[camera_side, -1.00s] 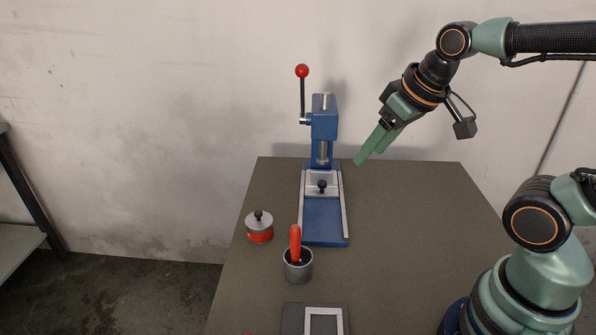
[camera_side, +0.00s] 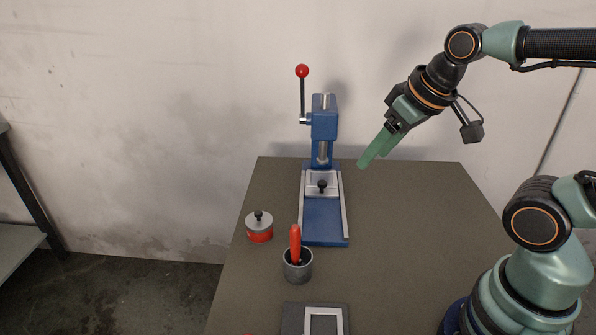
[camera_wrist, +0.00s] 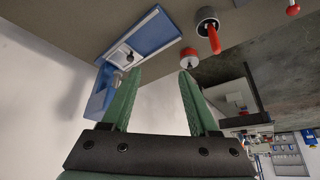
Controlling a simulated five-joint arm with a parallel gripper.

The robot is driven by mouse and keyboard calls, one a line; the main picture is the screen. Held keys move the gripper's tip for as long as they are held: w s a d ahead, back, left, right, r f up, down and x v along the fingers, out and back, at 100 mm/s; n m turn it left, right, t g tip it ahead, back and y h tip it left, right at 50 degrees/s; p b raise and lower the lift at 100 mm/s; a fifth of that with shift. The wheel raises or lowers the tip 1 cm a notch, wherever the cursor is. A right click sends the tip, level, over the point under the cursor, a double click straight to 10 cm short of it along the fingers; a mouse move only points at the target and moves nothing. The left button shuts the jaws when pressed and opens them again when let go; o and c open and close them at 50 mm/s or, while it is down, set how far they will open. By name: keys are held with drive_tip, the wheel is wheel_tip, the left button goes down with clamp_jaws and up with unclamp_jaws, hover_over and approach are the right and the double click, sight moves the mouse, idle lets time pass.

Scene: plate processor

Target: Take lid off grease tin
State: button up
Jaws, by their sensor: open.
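The grease tin (camera_side: 259,235) is a short red tin on the left part of the table, left of the press. Its grey lid (camera_side: 259,221) with a black knob sits on top. In the wrist view the tin (camera_wrist: 188,65) shows small, just beyond the right fingertip. My gripper (camera_side: 371,160) is in the air, right of the press and well away from the tin. Its green fingers are apart with nothing between them; in the wrist view the gripper (camera_wrist: 160,77) shows this gap clearly.
A blue press (camera_side: 324,118) with a red-knobbed lever stands at the back. A grey cup (camera_side: 298,268) with a red-handled tool (camera_side: 295,242) stands right of and nearer than the tin. A dark plate with a light frame (camera_side: 325,323) lies at the front. The table's right side (camera_side: 410,220) is clear.

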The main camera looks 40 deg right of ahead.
drive_tip(key=o, duration=0.6)
drive_tip(key=shift+o, duration=0.2)
drive_tip(key=m+g, duration=0.6)
drive_tip(key=m, duration=1.1)
hover_over(258, 212)
wheel_tip(258, 212, down, 15)
drive_tip(key=shift+w+a+r, duration=0.1)
drive_tip(key=shift+a, duration=0.05)
drive_tip(key=shift+f, duration=2.8)
